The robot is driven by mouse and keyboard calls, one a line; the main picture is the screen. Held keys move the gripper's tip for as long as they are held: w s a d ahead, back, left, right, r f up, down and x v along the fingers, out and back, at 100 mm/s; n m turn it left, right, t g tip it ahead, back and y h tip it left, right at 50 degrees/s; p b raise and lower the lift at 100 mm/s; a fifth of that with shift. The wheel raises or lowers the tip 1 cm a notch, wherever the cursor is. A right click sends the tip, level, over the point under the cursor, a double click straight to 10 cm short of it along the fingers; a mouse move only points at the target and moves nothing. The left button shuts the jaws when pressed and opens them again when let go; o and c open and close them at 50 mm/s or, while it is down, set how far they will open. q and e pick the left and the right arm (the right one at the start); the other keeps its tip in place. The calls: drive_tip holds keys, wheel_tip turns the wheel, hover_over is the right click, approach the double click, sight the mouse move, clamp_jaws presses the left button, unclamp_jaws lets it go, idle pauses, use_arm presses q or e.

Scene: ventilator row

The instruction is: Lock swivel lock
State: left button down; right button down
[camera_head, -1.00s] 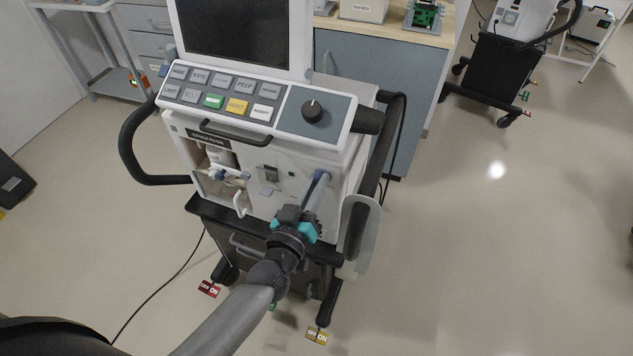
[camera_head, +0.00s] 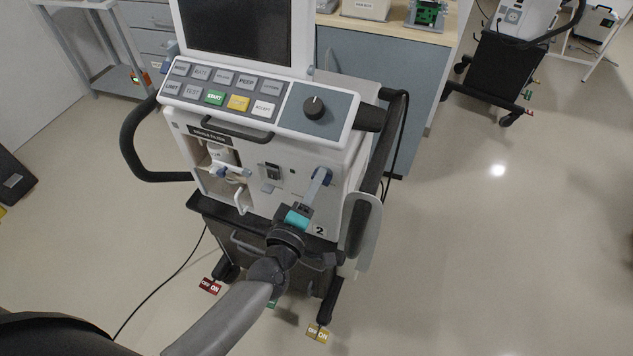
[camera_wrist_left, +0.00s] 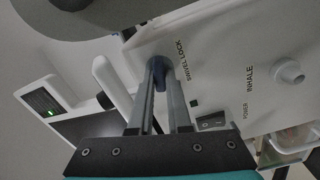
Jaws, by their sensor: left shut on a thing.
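The swivel lock (camera_head: 327,173) is a small blue knob on the right side of the ventilator's white front panel. In the left wrist view the blue knob (camera_wrist_left: 159,76) sits between the fingertips, beside the printed words SWIVEL LOCK. My left gripper (camera_head: 321,177) reaches up to it from below, its grey fingers shut on the knob and hiding much of it. The fingers also show in the left wrist view (camera_wrist_left: 160,70). I cannot tell the knob's exact angle. My right gripper is not in view.
The ventilator (camera_head: 285,155) stands on a dark wheeled cart with a black side handle (camera_head: 130,140). A power switch (camera_wrist_left: 212,121) and an INHALE port (camera_wrist_left: 288,71) are near the lock. Caster tags (camera_head: 318,333) hang low. Open floor lies to the right.

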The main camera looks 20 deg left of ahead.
use_arm(q)
drive_tip(key=shift+f+n, duration=0.1)
drive_tip(key=shift+n, duration=1.4)
drive_tip(key=c, duration=0.9)
unclamp_jaws()
drive_tip(key=shift+o, duration=0.2)
drive_tip(key=s+a, duration=0.1)
drive_tip(key=s, duration=1.4)
drive_tip(key=shift+s+a, duration=0.1)
